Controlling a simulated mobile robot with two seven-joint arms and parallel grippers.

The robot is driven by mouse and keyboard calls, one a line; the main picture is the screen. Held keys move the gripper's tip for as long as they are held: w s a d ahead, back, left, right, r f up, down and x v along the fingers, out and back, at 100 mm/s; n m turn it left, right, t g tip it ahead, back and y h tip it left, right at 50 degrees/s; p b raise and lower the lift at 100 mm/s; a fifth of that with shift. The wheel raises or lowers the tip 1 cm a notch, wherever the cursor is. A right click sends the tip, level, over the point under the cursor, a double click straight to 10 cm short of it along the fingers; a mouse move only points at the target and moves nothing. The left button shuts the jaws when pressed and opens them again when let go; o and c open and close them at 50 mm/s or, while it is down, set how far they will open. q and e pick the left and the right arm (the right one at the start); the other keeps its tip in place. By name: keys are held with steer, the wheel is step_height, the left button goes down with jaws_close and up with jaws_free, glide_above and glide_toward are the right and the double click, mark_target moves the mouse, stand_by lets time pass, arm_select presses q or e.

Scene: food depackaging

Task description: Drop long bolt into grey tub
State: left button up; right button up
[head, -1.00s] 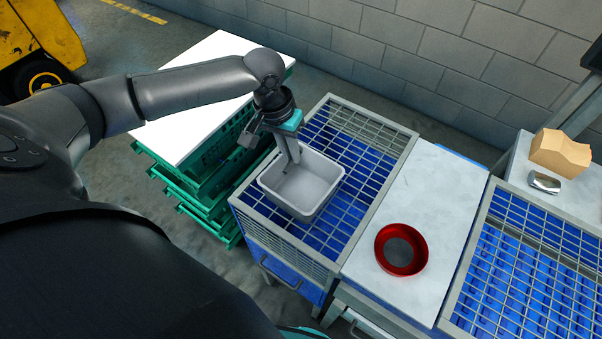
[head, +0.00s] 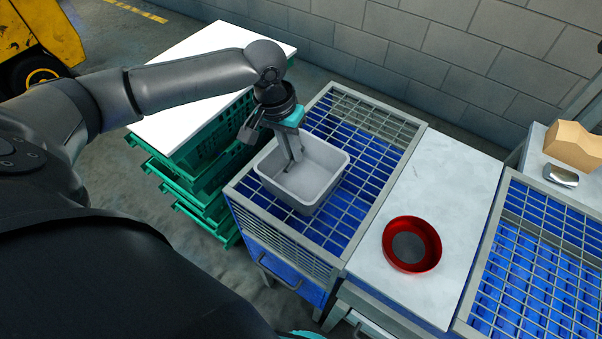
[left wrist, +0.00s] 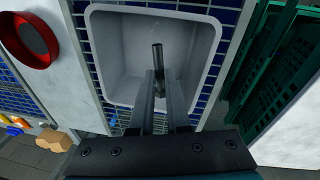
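The grey tub (head: 325,188) stands on the left wire-mesh crate, its open top facing up. My left gripper (head: 293,158) points down into the tub. In the left wrist view, the tub (left wrist: 115,60) lies beyond the fingers. There my left gripper (left wrist: 161,90) is closed around a dark, rod-like long bolt (left wrist: 157,58), whose end sticks out past the fingertips over the tub's inside. The bolt is hard to make out in the head view.
A red round dish (head: 429,262) sits on the pale worktop (head: 445,185) right of the crate. Green stacked crates (head: 205,185) with a white top stand at left. A tan block (head: 572,146) and a shiny metal item (head: 560,175) are at far right.

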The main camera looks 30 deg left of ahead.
arm_select(q)
steer(key=o, duration=0.5)
steer(key=shift+r, duration=0.1)
steer(key=r, duration=0.5)
steer(key=s+a+r, duration=0.1)
steer(key=r, duration=0.4)
steer(key=a+r+p, duration=0.1)
steer(key=r, duration=0.4)
steer(key=shift+s, duration=0.3)
